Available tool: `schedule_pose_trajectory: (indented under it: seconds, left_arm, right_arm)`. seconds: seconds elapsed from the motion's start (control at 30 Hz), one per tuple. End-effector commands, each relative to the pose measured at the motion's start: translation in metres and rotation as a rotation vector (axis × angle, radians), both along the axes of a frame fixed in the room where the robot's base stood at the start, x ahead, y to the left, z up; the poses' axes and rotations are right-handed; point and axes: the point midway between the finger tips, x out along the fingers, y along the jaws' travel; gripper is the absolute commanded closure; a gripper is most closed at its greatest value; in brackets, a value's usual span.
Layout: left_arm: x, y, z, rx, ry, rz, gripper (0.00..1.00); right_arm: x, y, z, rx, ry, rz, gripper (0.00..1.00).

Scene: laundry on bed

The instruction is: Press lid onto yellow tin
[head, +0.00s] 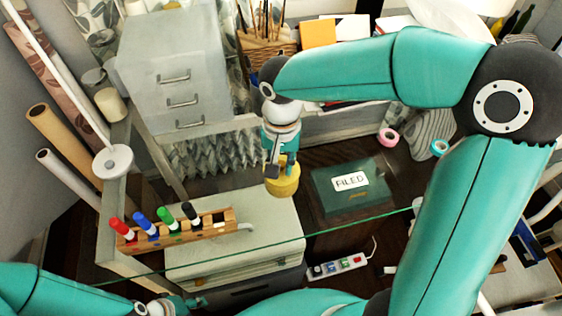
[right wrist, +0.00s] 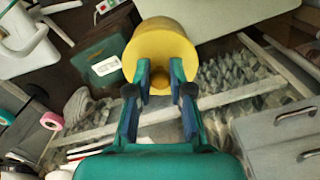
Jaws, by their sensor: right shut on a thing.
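A round yellow tin (head: 282,185) shows at the back right corner of a pale chest top. It fills the upper middle of the right wrist view (right wrist: 160,40). My right gripper (head: 281,160) is right above it, pointing down. In the right wrist view its fingers (right wrist: 160,82) are closed around a small yellow knob-like part at the middle of the yellow top, which looks like the lid. I cannot tell whether lid and tin are touching or apart. My left gripper (head: 182,305) is at the bottom left edge, partly cut off, its jaws unclear.
A wooden rack (head: 180,232) with several coloured markers stands on the pale chest (head: 272,225). A green box marked FILED (head: 325,200) is to the right. A power strip (head: 340,266) lies in front of it. White drawers (head: 178,75) stand behind.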

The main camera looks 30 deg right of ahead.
Motion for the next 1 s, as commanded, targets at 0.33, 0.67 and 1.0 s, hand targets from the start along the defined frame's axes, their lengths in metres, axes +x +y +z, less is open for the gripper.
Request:
schedule_pose_trajectory:
  seconds: [0.33,0.67,1.0]
  left_arm:
    - [0.0000,0.0000,-0.0003,0.000,0.000,0.000,0.54]
    - [0.0000,0.0000,-0.0003,0.000,0.000,0.000,0.54]
    - [0.0000,0.0000,-0.0003,0.000,0.000,0.000,0.54]
  right_arm:
    - [0.0000,-0.0001,0.0001,0.000,0.000,0.000,1.00]
    - [0.0000,-0.0001,0.0000,0.000,0.000,0.000,0.50]
    - [0.0000,-0.0001,-0.0001,0.000,0.000,0.000,0.25]
